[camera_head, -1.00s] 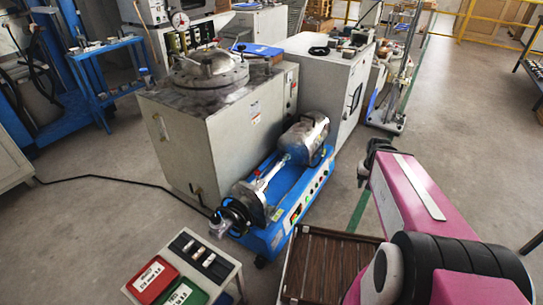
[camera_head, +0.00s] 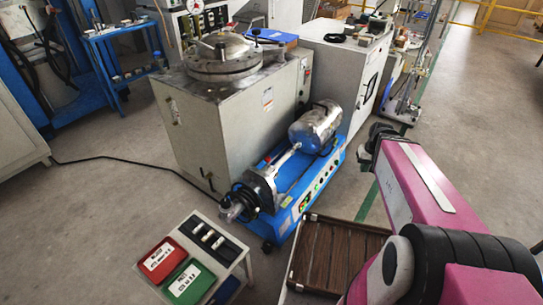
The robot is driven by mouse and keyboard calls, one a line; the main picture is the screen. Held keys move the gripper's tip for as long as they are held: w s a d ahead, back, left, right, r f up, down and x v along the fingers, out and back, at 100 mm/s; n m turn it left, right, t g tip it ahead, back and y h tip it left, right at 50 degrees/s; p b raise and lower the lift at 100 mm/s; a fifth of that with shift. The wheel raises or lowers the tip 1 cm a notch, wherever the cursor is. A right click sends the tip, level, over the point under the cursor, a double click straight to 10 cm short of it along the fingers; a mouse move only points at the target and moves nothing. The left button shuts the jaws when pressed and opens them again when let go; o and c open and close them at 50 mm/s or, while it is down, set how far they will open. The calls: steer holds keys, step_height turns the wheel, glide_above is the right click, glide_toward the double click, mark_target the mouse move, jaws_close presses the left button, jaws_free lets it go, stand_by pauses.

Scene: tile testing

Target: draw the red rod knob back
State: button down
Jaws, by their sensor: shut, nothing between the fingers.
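I cannot make out a red rod knob in this view. A blue bench machine (camera_head: 325,178) stands at the centre, with a silver motor (camera_head: 316,127) at its far end and a thin metal rod (camera_head: 285,160) running along it. Its near end has dark, rounded fittings (camera_head: 240,203). My pink arm reaches in from the lower right. My gripper (camera_head: 378,134) shows as a small dark shape at the arm's far end, partly hidden by the arm. It is shut and empty, to the right of the machine and apart from it.
A small stand at the lower left holds a red box (camera_head: 164,258) and a green box (camera_head: 189,284). A brown slatted tray (camera_head: 335,262) lies in front of the machine. A large grey cabinet (camera_head: 225,130) stands behind. A black cable (camera_head: 120,158) crosses the floor.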

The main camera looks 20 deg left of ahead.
mark_target(269, 159)
steer(key=w+a+n+g+y, duration=0.1)
steer(key=w+a+n+y, duration=0.4)
steer(key=a, duration=1.1)
steer(key=w+a+n+g, duration=0.1)
steer(key=w+a+n, duration=0.6)
steer(key=a, duration=0.9)
steer(key=shift+m+g, duration=0.3)
steer(key=shift+s+a+r+x, duration=0.2)
steer(key=shift+s+a+x, duration=0.05)
steer(key=shift+x, duration=1.8)
steer(key=shift+s+a+r+x, duration=0.25)
steer(key=shift+s+x, duration=0.05)
steer(key=shift+x, duration=1.75)
steer(key=shift+s+a+r+x, duration=0.2)
steer(key=shift+s+a+x, duration=0.05)
steer(key=shift+x, duration=1.8)
steer(key=shift+s+a, duration=0.25)
steer(key=shift+s, duration=0.5)
steer(key=shift+s+a, duration=0.2)
steer(key=shift+s, duration=0.55)
